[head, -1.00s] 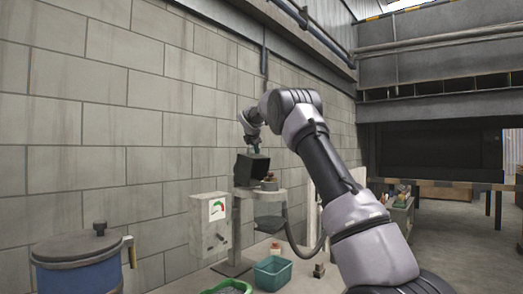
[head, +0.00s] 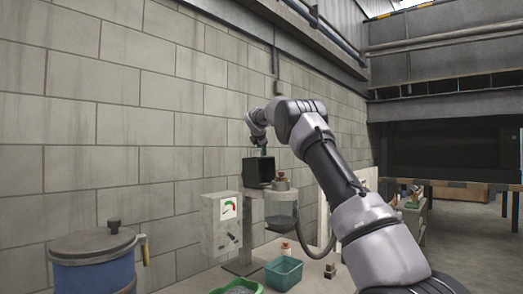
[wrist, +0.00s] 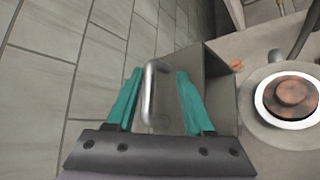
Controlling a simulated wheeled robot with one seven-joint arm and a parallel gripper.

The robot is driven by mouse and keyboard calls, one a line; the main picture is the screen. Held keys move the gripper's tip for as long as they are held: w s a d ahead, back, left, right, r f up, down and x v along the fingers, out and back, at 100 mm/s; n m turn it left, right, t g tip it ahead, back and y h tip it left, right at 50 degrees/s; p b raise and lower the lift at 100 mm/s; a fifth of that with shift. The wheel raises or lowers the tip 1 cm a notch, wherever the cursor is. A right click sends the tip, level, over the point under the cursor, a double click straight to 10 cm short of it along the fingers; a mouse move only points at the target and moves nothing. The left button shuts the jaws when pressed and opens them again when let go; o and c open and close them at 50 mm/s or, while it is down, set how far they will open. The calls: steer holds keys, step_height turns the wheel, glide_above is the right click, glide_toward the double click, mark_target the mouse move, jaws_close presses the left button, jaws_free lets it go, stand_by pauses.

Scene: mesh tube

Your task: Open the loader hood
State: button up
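The loader hood (head: 258,172) is a dark box on top of the grey machine by the wall. It stands tipped back to the left of a round mouth, which shows uncovered in the wrist view as a white ring (wrist: 261,96) around a reddish-brown disc. In the wrist view the grey hood (wrist: 217,80) carries a metal bar handle (wrist: 149,95). My gripper (wrist: 158,74) has its teal fingers apart, one on each side of the handle. The handle is nearer the left finger; contact cannot be told. In the head view my gripper (head: 263,151) is small, just above the hood.
A white gauge box (head: 221,224) is left of the machine. A blue drum (head: 95,275) with a grey lid stands at front left. A teal bin (head: 284,272) and a green tub (head: 238,288) sit below. The block wall (head: 110,120) is close behind the hood.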

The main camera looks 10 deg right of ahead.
stand_by(0.4)
steer(key=v, duration=1.1)
